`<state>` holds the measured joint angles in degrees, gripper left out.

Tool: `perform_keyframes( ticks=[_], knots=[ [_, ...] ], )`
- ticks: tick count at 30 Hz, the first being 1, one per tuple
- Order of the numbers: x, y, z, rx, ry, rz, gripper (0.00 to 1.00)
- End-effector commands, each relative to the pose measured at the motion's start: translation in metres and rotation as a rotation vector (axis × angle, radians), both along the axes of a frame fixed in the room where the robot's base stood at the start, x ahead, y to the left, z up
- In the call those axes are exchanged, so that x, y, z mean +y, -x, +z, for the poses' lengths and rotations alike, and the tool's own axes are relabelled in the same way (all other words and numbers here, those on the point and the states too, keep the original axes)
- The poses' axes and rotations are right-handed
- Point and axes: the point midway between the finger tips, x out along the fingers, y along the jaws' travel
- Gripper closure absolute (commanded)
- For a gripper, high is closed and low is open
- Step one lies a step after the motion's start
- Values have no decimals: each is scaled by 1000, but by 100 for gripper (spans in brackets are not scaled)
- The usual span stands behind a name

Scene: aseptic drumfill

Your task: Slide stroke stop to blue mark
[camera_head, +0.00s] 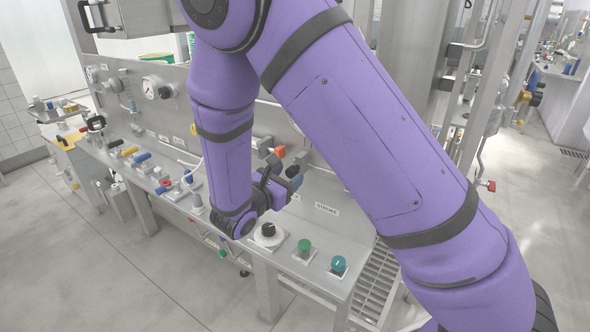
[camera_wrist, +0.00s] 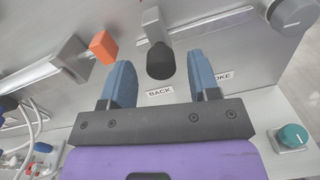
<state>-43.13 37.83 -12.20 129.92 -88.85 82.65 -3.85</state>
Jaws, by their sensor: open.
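My gripper (camera_wrist: 159,64) is open above the bench, with its two blue fingers apart. A black-ended lever or knob (camera_wrist: 161,62) on a metal stem shows between the fingertips in the wrist view, with visible gaps on both sides. An orange block (camera_wrist: 103,47) sits just left of the left finger, near a metal bar (camera_wrist: 55,66). It also shows in the head view (camera_head: 279,151), beyond my gripper (camera_head: 278,186). I cannot tell which part is the stroke stop. No blue mark can be made out; my fingers and arm hide part of the panel.
A STROKE label (camera_head: 327,209) lies on the bench to the right. Coloured handles stand on the left. A pressure gauge (camera_head: 152,87) is on the back panel.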

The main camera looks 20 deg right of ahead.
Motion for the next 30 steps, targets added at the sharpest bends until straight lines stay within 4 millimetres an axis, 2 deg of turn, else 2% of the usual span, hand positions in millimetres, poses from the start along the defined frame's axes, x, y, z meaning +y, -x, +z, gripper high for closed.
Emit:
perform_keyframes(
  ticks=[3,7,19,20,27,30],
  knots=[
    [-15,-10,0,0,1,-2,44],
    [-26,-17,0,-1,-1,-2,44],
    [-32,-21,0,0,0,0,44],
    [-32,-21,0,0,0,0,47],
    [-32,-21,0,1,-1,-1,100],
    [-32,-21,0,1,-1,-1,100]
  ],
)
